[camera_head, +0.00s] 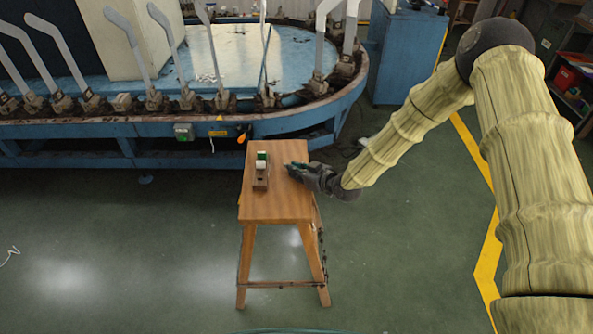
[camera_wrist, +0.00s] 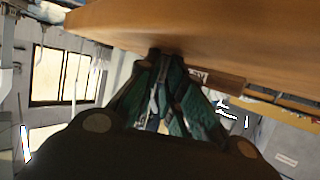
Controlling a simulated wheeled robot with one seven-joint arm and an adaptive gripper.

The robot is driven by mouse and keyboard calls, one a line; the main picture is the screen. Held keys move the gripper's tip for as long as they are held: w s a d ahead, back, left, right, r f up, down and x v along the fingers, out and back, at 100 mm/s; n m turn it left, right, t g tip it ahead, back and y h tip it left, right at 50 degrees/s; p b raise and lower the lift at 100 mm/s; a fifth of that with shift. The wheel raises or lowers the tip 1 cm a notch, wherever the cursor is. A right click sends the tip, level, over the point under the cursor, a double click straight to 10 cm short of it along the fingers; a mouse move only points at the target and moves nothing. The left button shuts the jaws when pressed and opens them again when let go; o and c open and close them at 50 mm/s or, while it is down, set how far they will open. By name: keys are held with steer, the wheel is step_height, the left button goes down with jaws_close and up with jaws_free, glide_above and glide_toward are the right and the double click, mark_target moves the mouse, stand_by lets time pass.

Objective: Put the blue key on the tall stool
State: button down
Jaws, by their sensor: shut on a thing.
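The tall stool (camera_head: 277,207) is wooden and stands upright on the floor in the middle of the head view. Its top fills the upper part of the wrist view (camera_wrist: 235,35). My gripper (camera_head: 291,168) is low over the right part of the stool top, reaching in from the right. In the wrist view its dark green fingers (camera_wrist: 160,75) are drawn together with their tips close to the top. They are shut on a thin thing, taken as the blue key, mostly hidden between them. Whether the key touches the stool cannot be told.
A blue machine (camera_head: 120,130) with several pale upright forms runs behind the stool. A blue cabinet (camera_head: 405,55) stands further back.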

steer(key=shift+s+f+b, duration=0.2)
steer(key=shift+f+b, duration=0.2)
steer(key=shift+f, duration=0.1)
steer(key=shift+s+d+f, duration=0.1)
steer(key=shift+s+f, duration=0.05)
steer(key=shift+f, duration=0.05)
steer(key=c, duration=1.5)
jaws_free()
steer(key=shift+s+f, duration=0.1)
steer(key=shift+f, duration=0.05)
steer(key=shift+c, duration=0.2)
steer(key=shift+d+r+p, duration=0.2)
steer(key=shift+r+p, duration=0.2)
steer(key=shift+r, duration=0.1)
steer(key=r+b+v, duration=0.1)
steer(key=v, duration=1)
steer(key=shift+b, duration=0.3)
